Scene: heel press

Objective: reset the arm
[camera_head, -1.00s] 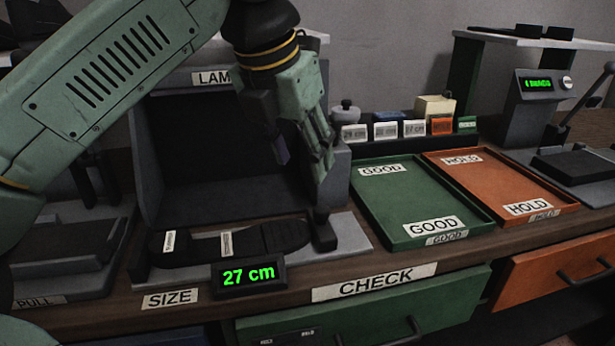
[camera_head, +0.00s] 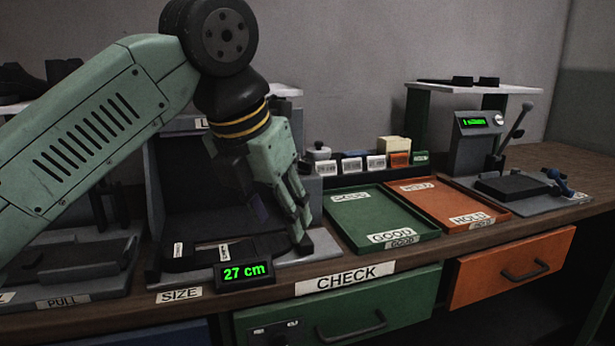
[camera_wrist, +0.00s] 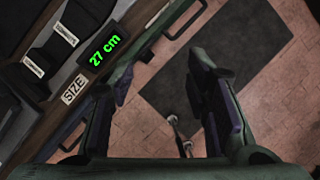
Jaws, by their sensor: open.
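My gripper (camera_head: 278,222) hangs from my green arm in front of the size station, pointing down and to the right in the head view. In the wrist view my gripper (camera_wrist: 165,140) has its two fingers wide apart with nothing between them, over the floor beyond the bench edge. A dark insole-shaped piece (camera_head: 190,257) with white labels lies on the size station behind the 27 cm display (camera_head: 243,272). My gripper and arm hide part of that station. The dark piece also shows in the wrist view (camera_wrist: 58,48).
A green GOOD tray (camera_head: 350,217) and an orange HOLD tray (camera_head: 440,203) lie empty to the right. A press (camera_head: 478,140) with a lever stands beyond them. A green drawer (camera_head: 300,318) and an orange drawer (camera_head: 480,275) are below. Small labelled boxes (camera_head: 375,163) stand behind the trays.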

